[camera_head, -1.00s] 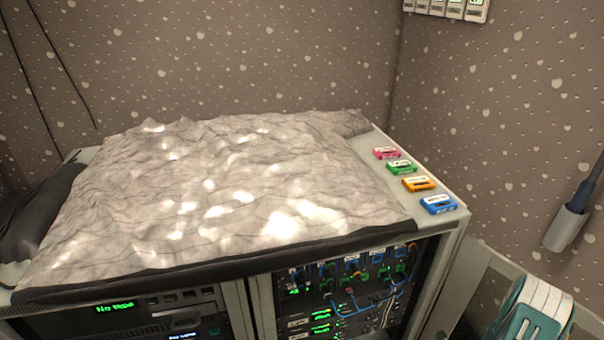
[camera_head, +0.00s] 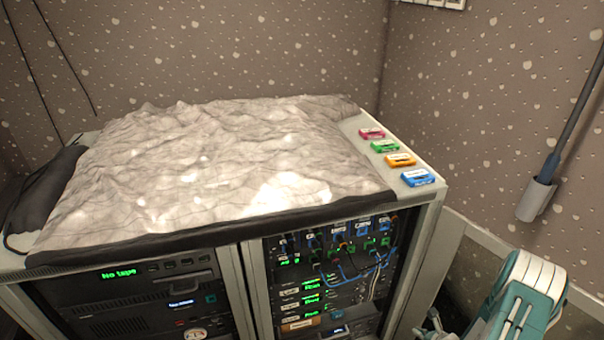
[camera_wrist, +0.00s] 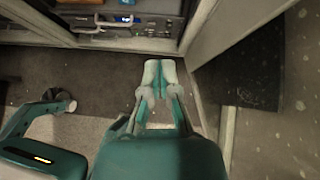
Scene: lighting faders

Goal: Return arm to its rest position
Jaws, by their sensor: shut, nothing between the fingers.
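My gripper (camera_wrist: 159,73) is in the wrist view, pointing down toward the dark floor, its two pale fingertips together with nothing between them. In the head view, a white and teal part of my arm (camera_head: 530,290) shows at the lower right, beside the rack cabinet and below its top. The fingertips are not clearly visible in that view. The gripper is apart from the cabinet front.
The cabinet (camera_head: 240,290) bears a crumpled grey relief sheet (camera_head: 210,165). Pink (camera_head: 372,133), green (camera_head: 384,146), orange (camera_head: 400,160) and blue (camera_head: 417,178) cassettes line its right edge. A wall holder (camera_head: 536,200) holds a dark rod. Floor (camera_wrist: 100,70) is clear below the gripper.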

